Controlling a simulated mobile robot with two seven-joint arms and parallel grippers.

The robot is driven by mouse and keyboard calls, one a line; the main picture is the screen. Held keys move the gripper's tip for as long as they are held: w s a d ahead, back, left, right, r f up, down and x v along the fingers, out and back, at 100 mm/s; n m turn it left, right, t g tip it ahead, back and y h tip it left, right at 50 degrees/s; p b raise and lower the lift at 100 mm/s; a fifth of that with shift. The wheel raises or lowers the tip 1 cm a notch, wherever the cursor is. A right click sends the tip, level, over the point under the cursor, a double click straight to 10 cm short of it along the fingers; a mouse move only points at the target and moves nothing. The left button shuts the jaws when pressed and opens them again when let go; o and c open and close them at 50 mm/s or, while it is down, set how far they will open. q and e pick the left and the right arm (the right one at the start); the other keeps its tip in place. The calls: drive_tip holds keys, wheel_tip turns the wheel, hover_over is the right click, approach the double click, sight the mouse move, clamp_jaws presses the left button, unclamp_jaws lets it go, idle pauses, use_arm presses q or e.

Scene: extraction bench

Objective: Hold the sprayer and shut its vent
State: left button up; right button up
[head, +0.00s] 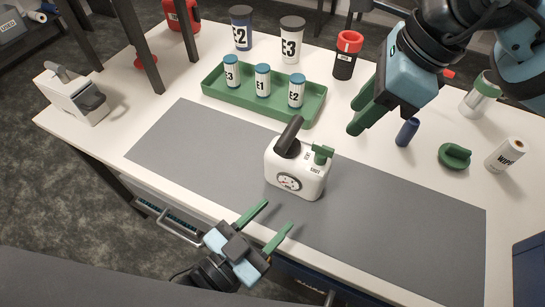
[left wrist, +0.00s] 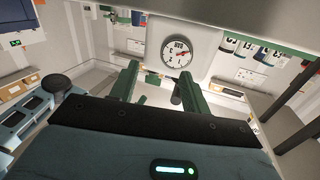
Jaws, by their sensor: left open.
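The sprayer (head: 296,178) is a white box with a round gauge on its front and a tilted black handle (head: 289,137) on top. It stands upright on the grey mat. A green vent piece (head: 323,152) sits at its top right above small lettering; I cannot tell its setting. My left gripper (head: 278,214) is open and empty in front of the sprayer, fingers pointing towards it. In the left wrist view the sprayer (left wrist: 205,40) shows beyond the fingertips. My right gripper (head: 354,117) hangs up and right of the sprayer, apart from it; its finger gap is unclear.
A green tray (head: 213,90) with labelled bottles stands behind the sprayer. A blue cylinder (head: 407,132), a green knob-like piece (head: 454,156) and a white wipes canister (head: 505,154) stand at right. The grey mat (head: 400,220) is clear either side of the sprayer.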

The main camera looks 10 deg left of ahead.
sight(292, 130)
use_arm(q)
drive_tip(key=shift+y, duration=0.6)
drive_tip(key=w+r, duration=0.3)
drive_tip(key=shift+w+d+r, duration=0.15)
drive_tip(key=shift+w+d, duration=0.15)
drive_tip(key=shift+w, duration=0.05)
drive_tip(key=w+r+y, duration=0.1)
drive_tip(key=w+r+n+t+y, duration=0.1)
drive_tip(key=r, duration=0.1)
drive_tip(key=w+a+r+t, duration=0.1)
drive_tip(key=r, duration=0.1)
drive_tip(key=shift+w+r+y, duration=0.15)
drive_tip(key=shift+y, duration=0.25)
drive_tip(key=shift+d+r+n, duration=0.15)
drive_tip(key=shift+r+n, duration=0.15)
drive_tip(key=shift+r, duration=0.1)
drive_tip(key=shift+w, duration=0.15)
drive_tip(key=shift+x, duration=3.8)
clamp_jaws()
